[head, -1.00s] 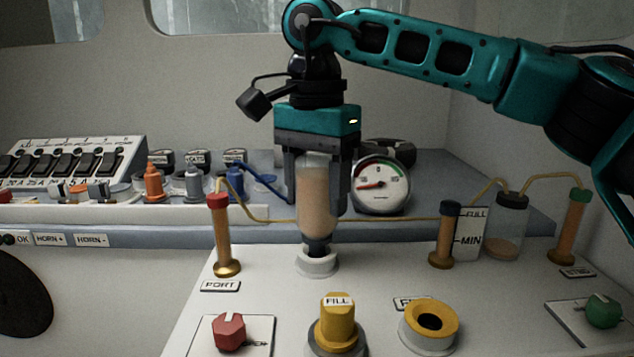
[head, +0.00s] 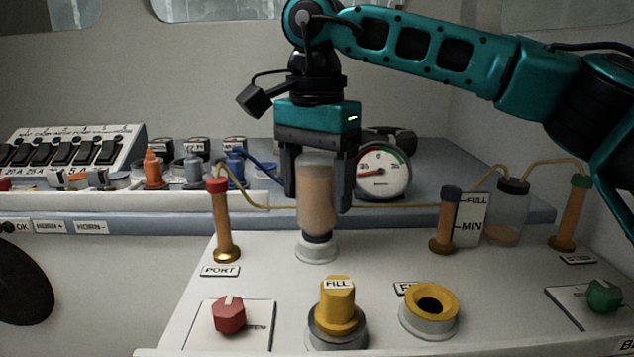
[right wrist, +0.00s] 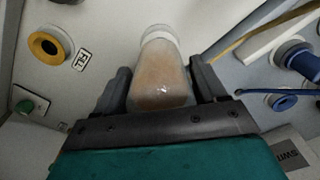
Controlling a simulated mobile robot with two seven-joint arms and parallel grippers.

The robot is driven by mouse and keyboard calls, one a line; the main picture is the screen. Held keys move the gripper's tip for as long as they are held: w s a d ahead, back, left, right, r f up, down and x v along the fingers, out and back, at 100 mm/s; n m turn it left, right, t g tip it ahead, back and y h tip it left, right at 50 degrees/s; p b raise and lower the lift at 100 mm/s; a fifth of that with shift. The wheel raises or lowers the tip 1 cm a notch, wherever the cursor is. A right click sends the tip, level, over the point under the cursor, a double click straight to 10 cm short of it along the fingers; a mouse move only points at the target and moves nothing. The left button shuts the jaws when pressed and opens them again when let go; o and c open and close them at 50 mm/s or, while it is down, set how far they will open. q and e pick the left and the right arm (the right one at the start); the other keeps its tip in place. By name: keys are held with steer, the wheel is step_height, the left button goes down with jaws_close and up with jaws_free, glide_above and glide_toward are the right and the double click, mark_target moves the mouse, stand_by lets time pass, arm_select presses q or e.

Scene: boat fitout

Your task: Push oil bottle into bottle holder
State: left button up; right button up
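The oil bottle (head: 316,198) is a clear, upside-down bottle of amber-brown oil with a dark neck pointing down. My right gripper (head: 317,200) comes from above, its two fingers on either side of the bottle and shut on it. The bottle stands upright over the bottle holder (head: 317,251), a white ring on the panel, with its neck in the ring's opening. In the right wrist view the bottle (right wrist: 160,75) lies between the two fingers (right wrist: 162,88), and the white ring (right wrist: 161,33) shows at its far end. My left gripper is out of view.
A yellow FILL cap (head: 338,305) and a yellow-rimmed port (head: 430,308) stand in front. Capped tubes stand left (head: 222,220) and right (head: 447,220) of the bottle. A round gauge (head: 383,177) is behind. A red knob (head: 229,314) is front left.

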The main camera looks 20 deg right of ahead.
steer(key=shift+o, duration=1.3)
step_height(320, 180, up, 12)
steer(key=shift+p, duration=1.2)
steer(key=shift+r, duration=0.45)
